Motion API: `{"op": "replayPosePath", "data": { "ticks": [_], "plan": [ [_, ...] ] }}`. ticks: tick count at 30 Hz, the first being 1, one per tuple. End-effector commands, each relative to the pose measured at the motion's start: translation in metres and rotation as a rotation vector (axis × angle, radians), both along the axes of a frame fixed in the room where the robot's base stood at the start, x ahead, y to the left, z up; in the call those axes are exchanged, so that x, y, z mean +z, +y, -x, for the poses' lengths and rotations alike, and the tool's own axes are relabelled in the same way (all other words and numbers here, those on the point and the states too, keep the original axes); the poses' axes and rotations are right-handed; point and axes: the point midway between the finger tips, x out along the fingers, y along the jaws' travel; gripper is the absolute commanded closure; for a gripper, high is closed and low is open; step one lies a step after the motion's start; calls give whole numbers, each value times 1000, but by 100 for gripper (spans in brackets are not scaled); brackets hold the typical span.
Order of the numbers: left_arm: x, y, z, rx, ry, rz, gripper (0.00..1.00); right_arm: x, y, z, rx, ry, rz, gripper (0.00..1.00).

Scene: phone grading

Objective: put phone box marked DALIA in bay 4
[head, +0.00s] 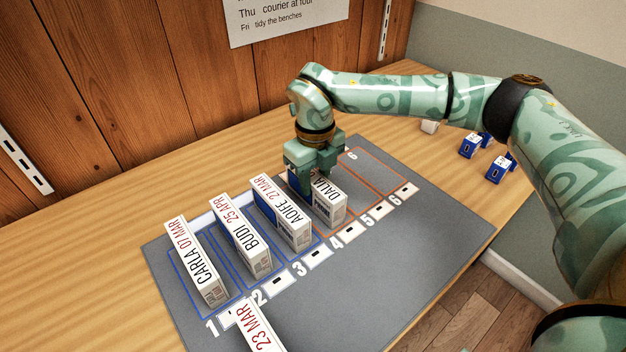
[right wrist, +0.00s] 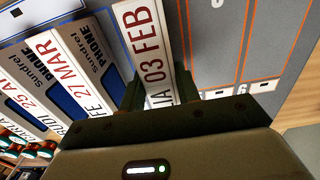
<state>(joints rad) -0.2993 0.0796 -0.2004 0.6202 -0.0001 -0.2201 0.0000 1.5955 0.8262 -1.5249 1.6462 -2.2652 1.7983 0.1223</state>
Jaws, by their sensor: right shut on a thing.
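The white phone box marked DALIA (head: 331,206) stands upright in the orange-outlined bay 4, behind the number 4 (head: 336,243). I cannot tell whether its base touches the mat. My right gripper (head: 316,172) is over its far end, shut on it. In the right wrist view my right gripper (right wrist: 160,92) has one finger on each side of the box (right wrist: 146,45), whose top reads "03 FEB" with the end of the name. My left gripper is not in view.
Boxes marked CARLA (head: 197,262), BUDI (head: 240,235) and AOIFE (head: 283,213) stand in bays 1 to 3. Another box reading 23 MAR (head: 257,328) is at the front edge. Bays 5 and 6 (head: 372,170) look empty. Small blue-and-white blocks (head: 470,146) lie at the back right.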

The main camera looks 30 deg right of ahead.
Motion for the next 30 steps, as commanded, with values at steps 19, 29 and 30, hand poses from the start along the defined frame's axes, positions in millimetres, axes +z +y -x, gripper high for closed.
{"op": "replayPosePath", "data": {
  "ticks": [19, 29, 30],
  "plan": [
    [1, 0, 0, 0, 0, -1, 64, 2, 0, 0, 1, -2, 1, 46],
    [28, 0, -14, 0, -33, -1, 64, 73, 0, 0, 0, -9, 1, 46],
    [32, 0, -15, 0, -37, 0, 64, 82, 0, 0, 0, -9, 1, 46]
  ]
}}
